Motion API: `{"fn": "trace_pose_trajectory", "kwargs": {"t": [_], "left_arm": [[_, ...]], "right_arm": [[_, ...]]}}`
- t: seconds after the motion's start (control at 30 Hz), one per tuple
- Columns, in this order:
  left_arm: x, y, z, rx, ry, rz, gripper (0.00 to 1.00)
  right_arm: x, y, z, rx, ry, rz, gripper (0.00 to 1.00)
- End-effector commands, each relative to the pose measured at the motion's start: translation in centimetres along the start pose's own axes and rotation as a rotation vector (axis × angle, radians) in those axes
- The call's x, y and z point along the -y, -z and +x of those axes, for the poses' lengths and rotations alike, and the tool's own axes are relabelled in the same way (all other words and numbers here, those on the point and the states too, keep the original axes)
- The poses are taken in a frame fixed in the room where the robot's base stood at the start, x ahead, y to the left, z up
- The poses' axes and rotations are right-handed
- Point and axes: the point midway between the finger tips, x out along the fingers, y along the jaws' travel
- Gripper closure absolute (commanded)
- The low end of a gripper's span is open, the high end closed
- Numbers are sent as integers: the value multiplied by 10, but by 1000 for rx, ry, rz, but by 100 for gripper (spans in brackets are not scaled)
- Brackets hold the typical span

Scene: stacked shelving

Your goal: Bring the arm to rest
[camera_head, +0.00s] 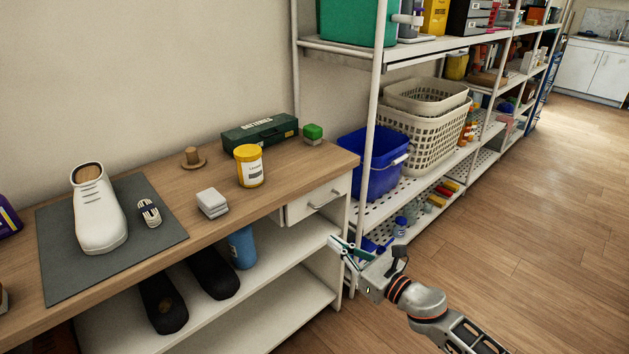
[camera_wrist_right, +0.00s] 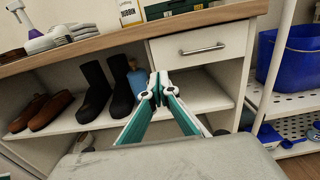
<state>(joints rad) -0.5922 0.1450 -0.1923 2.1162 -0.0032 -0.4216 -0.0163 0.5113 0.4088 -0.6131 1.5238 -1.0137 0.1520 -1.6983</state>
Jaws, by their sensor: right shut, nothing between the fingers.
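My right gripper (camera_head: 345,250) is in front of the workbench's right end, below the drawer (camera_head: 317,198) in the head view. Its teal fingers are shut with nothing between them. In the right wrist view its fingertips (camera_wrist_right: 158,88) meet in front of the bench's lower shelf (camera_wrist_right: 200,95). The gripper appears apart from the bench and holds no object. My right arm (camera_head: 430,305) reaches in from the lower right of the head view. My left gripper is not in view.
The workbench (camera_head: 325,158) holds a white shoe (camera_head: 97,215), a yellow-lidded tub (camera_head: 249,166) and a green case (camera_head: 260,133). Dark boots (camera_wrist_right: 121,88) stand on the lower shelf. A blue bin (camera_head: 375,170) sits on the metal shelving to the right. The wooden floor (camera_head: 530,220) at right is clear.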

Motion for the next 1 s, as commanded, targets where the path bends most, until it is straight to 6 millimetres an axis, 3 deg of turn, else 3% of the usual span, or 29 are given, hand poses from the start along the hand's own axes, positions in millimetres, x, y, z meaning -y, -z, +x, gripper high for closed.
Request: {"fn": "trace_pose_trajectory", "kwargs": {"t": [0.17, 0.37, 0.57, 0.8, 1.0], "left_arm": [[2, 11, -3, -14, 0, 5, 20], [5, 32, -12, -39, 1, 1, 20], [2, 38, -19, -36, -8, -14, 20], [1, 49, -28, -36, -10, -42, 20], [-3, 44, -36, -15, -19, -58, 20]], "right_arm": [[-9, 2, -12, 6, 28, 174, 100], [-31, 17, -61, 31, 145, 783, 100], [-54, 50, -128, 83, 320, 1467, 100], [-90, 95, -228, 228, 601, 2239, 100], [-126, 122, -305, 423, 841, 2719, 100]]}}
